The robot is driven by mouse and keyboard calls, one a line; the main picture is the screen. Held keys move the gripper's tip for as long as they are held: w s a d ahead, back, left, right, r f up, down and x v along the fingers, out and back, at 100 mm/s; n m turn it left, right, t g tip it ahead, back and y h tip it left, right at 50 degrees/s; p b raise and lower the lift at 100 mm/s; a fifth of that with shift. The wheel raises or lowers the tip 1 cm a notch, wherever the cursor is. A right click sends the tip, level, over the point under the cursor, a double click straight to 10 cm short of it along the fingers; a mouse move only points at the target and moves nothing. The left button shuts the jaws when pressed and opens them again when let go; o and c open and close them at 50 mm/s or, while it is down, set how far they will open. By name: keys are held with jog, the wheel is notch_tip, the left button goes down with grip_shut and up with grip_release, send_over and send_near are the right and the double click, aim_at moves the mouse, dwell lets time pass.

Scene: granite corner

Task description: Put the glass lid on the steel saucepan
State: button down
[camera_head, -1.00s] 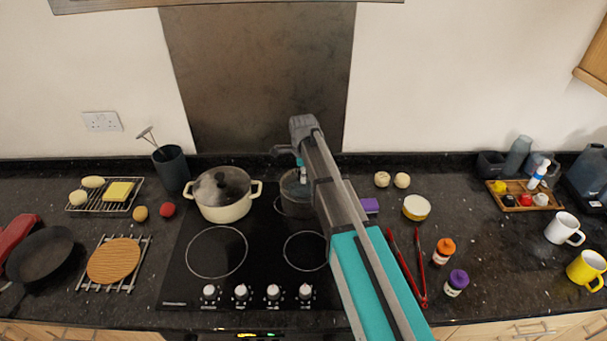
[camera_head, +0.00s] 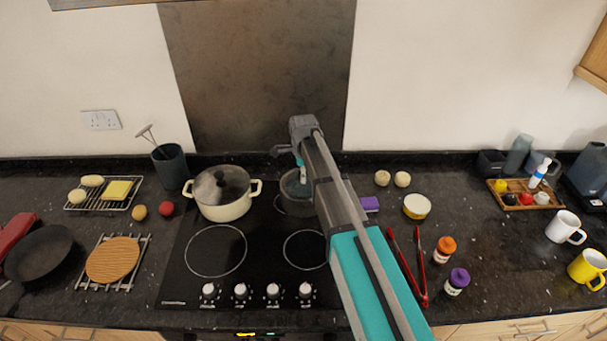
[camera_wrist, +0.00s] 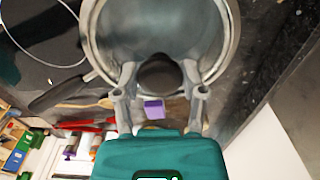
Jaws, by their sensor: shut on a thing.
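The steel saucepan (camera_head: 292,205) stands on the back right of the black hob, partly hidden by my arm. In the wrist view its handle (camera_wrist: 58,93) points left. The glass lid (camera_wrist: 150,30) lies over the saucepan's mouth, roughly centred, with its dark knob (camera_wrist: 160,76) toward me. My gripper (camera_wrist: 160,92) is shut on the knob, one finger on each side. In the head view the lid (camera_head: 291,184) shows at the level of the pan's rim; I cannot tell whether it rests fully on it.
A cream pot (camera_head: 224,208) with its own lid stands close on the left. A purple sponge (camera_head: 370,204), a small yellow-and-white bowl (camera_head: 416,207) and red tongs (camera_head: 408,265) lie on the right. The front burners (camera_head: 305,250) are clear.

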jog(key=shift+c, duration=0.4)
grip_release()
jog(key=shift+o, duration=0.4)
jog(key=shift+r, duration=0.15)
jog(key=shift+r+p, duration=3.4)
jog(key=shift+p, duration=0.15)
